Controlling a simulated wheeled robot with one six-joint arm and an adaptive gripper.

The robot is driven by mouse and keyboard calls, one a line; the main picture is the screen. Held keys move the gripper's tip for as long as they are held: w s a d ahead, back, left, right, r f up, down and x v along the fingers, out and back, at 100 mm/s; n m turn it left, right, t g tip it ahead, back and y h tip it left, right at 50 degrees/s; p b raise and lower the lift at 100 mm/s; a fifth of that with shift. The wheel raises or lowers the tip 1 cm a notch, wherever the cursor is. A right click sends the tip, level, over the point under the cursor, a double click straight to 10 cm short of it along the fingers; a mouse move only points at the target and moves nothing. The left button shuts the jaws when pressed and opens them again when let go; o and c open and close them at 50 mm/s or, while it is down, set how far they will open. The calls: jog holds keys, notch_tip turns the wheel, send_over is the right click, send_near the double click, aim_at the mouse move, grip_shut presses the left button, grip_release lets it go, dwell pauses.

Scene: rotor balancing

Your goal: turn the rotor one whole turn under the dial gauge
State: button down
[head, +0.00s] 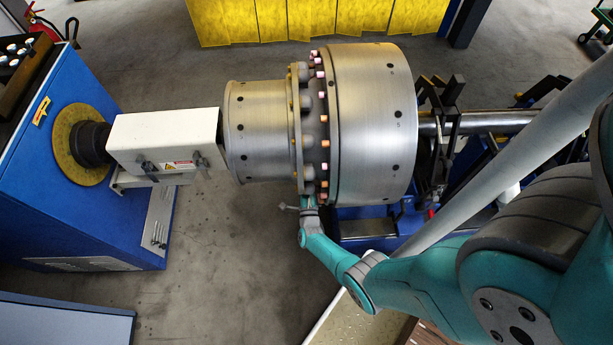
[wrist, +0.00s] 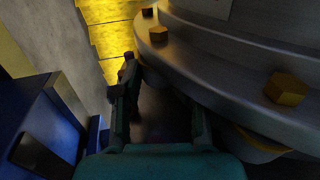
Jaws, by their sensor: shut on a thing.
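The rotor (head: 372,125) is a large bright steel drum lying on a horizontal axis, with a smaller drum (head: 258,130) on its left. A flange (head: 299,130) ringed with bolts, some copper-coloured, lies between them. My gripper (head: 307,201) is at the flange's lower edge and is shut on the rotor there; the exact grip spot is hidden. In the wrist view, my gripper (wrist: 160,105) has its fingers beside the curved flange rim (wrist: 225,75), which carries brass-coloured hex bolts (wrist: 287,89). I cannot make out the dial gauge for certain.
A blue drive cabinet (head: 95,225) stands at left, joined to the rotor through a white coupling housing (head: 165,140). A shaft (head: 490,121) and dark support stand (head: 440,130) are at right. Yellow curtains (head: 320,18) hang behind. Floor (head: 235,255) below the smaller drum is clear.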

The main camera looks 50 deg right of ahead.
jog(key=shift+s+a+f, duration=0.2)
jog(key=shift+s+f, duration=0.1)
jog(key=shift+f, duration=0.15)
jog(key=c, duration=0.9)
grip_release()
jog(key=shift+o, duration=1.2)
jog(key=shift+w+r, duration=0.1)
jog(key=shift+r, duration=0.05)
jog(key=v, duration=1.2)
jog(key=shift+r, duration=0.15)
